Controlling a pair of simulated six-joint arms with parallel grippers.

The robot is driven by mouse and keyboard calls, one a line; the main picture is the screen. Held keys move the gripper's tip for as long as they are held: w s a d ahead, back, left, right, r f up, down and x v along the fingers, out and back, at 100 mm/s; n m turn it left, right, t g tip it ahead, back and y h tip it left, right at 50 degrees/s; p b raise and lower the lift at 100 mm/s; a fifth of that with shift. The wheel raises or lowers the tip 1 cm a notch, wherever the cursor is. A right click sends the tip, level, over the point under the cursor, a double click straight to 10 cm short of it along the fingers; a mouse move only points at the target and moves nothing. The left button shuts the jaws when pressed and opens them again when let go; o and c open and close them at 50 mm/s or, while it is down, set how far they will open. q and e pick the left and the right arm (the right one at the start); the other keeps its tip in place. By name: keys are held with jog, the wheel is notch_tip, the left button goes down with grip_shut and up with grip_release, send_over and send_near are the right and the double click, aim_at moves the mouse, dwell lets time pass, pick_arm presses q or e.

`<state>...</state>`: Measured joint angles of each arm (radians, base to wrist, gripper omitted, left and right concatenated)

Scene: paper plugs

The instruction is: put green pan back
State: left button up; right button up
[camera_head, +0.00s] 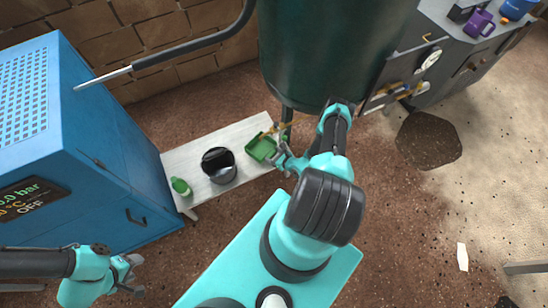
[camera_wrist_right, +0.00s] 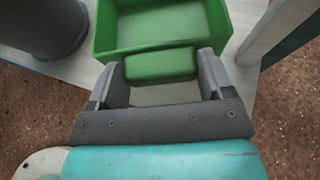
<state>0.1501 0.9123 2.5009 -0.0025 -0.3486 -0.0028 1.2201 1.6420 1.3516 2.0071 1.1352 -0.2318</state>
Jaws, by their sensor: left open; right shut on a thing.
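The green pan (camera_head: 262,147) is at the right end of the low white bench, below the large dark green tank. My right gripper (camera_head: 284,158) is at the pan's near side. In the right wrist view my right gripper (camera_wrist_right: 158,72) is shut on the pan's handle, with a finger on each side. The open box part of the green pan (camera_wrist_right: 150,25) lies just beyond the handle and looks empty. I cannot tell whether the pan touches the bench. My left gripper (camera_head: 133,274) is open and empty at the lower left, over the floor.
The white bench (camera_head: 190,158) also holds a dark bucket (camera_head: 219,165) and a green bottle (camera_head: 180,187). A blue cabinet (camera_head: 85,150) stands on the left. The dark green tank (camera_head: 325,50) rises behind the pan. A dark stain (camera_head: 429,139) marks the floor at right.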

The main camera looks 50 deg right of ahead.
jog(key=shift+w+d, duration=0.3)
jog(key=shift+d, duration=0.1)
jog(key=shift+f, duration=1.8)
jog(key=shift+f, duration=0.1)
jog(key=o, duration=1)
jog(key=shift+a, duration=0.1)
jog(key=shift+o, duration=0.2)
jog(key=shift+s+r, duration=0.2)
jog(key=shift+s, duration=0.05)
jog(key=v, duration=1.1)
jog(key=shift+s, duration=0.3)
